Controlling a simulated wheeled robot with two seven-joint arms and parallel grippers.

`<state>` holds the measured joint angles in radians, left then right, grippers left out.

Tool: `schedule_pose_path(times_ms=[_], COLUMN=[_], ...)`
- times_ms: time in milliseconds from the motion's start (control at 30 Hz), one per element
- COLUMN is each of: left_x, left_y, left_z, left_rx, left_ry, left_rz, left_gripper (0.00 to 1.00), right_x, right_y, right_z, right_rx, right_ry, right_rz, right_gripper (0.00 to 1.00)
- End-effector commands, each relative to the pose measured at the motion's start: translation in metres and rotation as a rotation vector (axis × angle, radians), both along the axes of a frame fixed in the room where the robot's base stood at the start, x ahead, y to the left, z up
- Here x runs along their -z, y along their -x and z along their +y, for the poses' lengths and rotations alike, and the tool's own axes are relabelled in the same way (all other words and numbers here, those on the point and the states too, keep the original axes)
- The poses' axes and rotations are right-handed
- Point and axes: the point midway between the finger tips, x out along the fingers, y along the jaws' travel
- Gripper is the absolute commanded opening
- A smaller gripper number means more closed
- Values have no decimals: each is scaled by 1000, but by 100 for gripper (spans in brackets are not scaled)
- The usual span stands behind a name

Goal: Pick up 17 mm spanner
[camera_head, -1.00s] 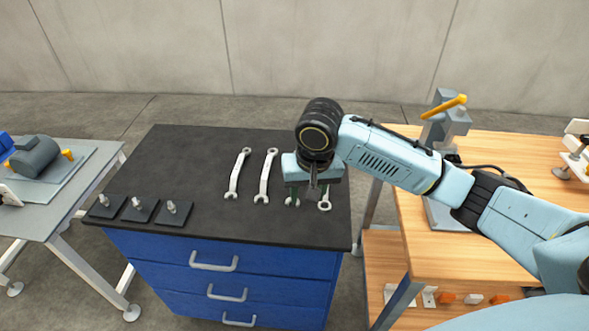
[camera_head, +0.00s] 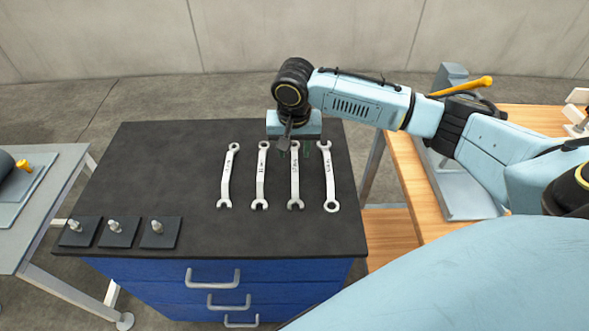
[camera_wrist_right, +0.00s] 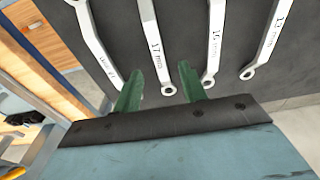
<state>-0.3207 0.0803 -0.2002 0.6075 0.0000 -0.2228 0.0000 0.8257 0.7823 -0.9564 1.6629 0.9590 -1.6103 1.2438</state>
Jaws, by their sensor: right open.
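The 17 mm spanner (camera_head: 295,178) is silver and lies flat on the black bench top, second from the right in the head view. Its "17 mm" marking shows on the shaft in the right wrist view (camera_wrist_right: 153,42). My right gripper (camera_head: 295,150) is over the spanner's far end, partly hiding it. In the wrist view its green fingers (camera_wrist_right: 161,87) are open, with the spanner's ring end between them. Nothing is held, and I cannot tell the fingers' exact height. My left gripper is not in view.
Other spanners lie close on both sides: a 16 mm one (camera_wrist_right: 215,42), a 13 mm one (camera_wrist_right: 270,40) and one at the rightmost place (camera_head: 329,178). Three black blocks with pegs (camera_head: 117,232) stand at the front left. The left part of the bench top (camera_head: 165,165) is clear.

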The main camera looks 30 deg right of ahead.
Motion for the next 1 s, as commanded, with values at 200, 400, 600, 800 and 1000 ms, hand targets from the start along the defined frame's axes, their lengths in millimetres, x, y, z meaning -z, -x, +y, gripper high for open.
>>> schedule_pose_path(times_ms=[200, 400, 600, 800, 1000], left_x=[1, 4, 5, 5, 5], left_y=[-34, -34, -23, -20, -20], left_z=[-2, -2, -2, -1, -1], left_rx=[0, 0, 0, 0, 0], left_ry=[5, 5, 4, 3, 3], left_rz=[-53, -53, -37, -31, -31], left_gripper=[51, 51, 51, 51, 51], right_x=[24, 50, 54, 53, 53], right_y=[-1, -3, -4, -4, -4], right_z=[-3, -5, -5, -5, -6], right_rx=[0, -1, -2, -2, -1], right_ry=[1, 1, 0, 0, 1], right_rz=[2, 1, -2, -1, -1], right_gripper=[42, 42, 42, 27, 1])
